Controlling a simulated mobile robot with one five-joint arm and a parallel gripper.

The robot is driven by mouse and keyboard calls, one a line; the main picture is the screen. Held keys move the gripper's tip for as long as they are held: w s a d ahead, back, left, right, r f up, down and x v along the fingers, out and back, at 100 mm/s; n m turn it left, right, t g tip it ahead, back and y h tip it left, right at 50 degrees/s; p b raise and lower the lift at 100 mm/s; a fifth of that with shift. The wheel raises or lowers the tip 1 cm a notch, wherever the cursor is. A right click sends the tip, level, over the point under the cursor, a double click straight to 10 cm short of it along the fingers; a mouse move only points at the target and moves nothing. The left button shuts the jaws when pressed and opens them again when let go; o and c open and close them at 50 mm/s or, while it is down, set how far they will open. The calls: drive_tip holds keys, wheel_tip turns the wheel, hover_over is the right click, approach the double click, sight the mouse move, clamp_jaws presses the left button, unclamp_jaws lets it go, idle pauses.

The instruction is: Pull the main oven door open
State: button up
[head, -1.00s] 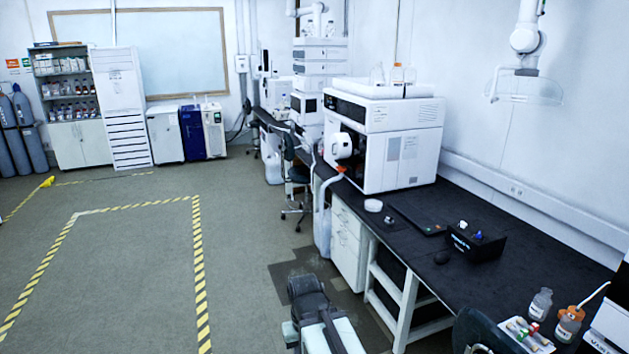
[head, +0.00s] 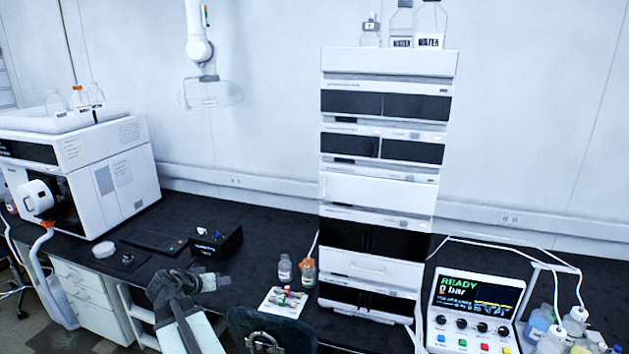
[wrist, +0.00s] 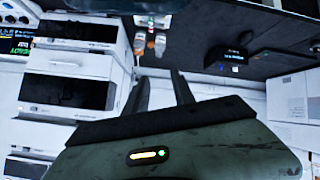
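A tall white instrument stack (head: 447,62) with dark window bands stands on the black bench in the head view. A wide plain white front (head: 378,191) at its middle looks shut and may be the main oven door; no label confirms this. The stack also shows at the left of the wrist view (wrist: 70,62), which appears upside down. My gripper (wrist: 162,88) shows two dark fingers apart with nothing between them. It is clear of the stack's front. In the head view my arm is at the bench's front edge, left of the stack; its fingertips are hard to make out there.
A control box (head: 472,312) and tubing are at right. A black box (head: 216,240) sits farther left.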

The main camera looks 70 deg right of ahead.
drive_tip(key=s+d+r+m+g+h+p, duration=0.1)
drive_tip(key=s+d+r+m+h+p, duration=0.1)
drive_tip(key=s+d+r, duration=0.5)
drive_tip(key=s+d+r+m+g+h+p, duration=0.1)
drive_tip(key=s+d+r+m+h, duration=0.1)
drive_tip(key=s+d+r, duration=0.6)
drive_tip(key=m+g+h+p, duration=0.1)
drive_tip(key=m+h+p, duration=0.1)
drive_tip(key=h, duration=0.1)
approach(323, 190)
drive_tip(key=d, duration=0.6)
drive_tip(key=s+d, duration=0.1)
drive_tip(key=d, duration=0.2)
drive_tip(key=shift+a, duration=0.1)
clamp_jaws()
